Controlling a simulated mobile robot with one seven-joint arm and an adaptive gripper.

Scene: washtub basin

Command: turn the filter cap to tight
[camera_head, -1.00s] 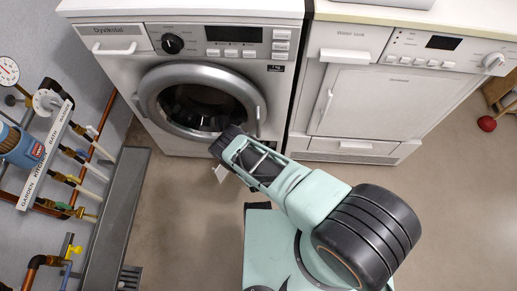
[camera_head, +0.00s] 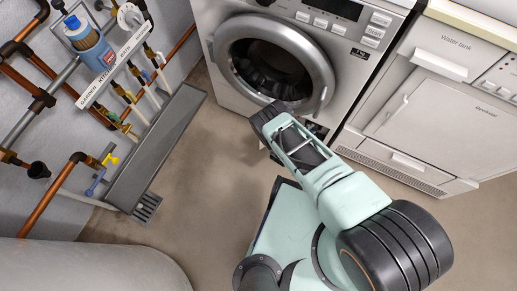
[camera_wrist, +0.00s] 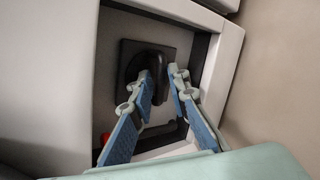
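The filter cap (camera_wrist: 138,68) is a black round knob on a dark square plate, inside an open recess low on the washing machine's front. It shows in the wrist view, partly hidden by my fingers. My gripper (camera_wrist: 161,72) has its two blue-padded fingers at the cap. The left fingertip overlaps the cap and the right one is at its right side. A narrow dark gap lies between the tips, and I cannot tell whether they press on the cap. In the head view my gripper (camera_head: 262,116) is at the machine's lower right, and the cap is hidden.
The washing machine (camera_head: 351,53) stands beside a dryer (camera_head: 432,115). A small red part (camera_wrist: 105,138) shows in the recess. Pipes with a blue filter housing (camera_head: 90,45) line the left wall above a grey floor channel (camera_head: 165,150). The floor between is clear.

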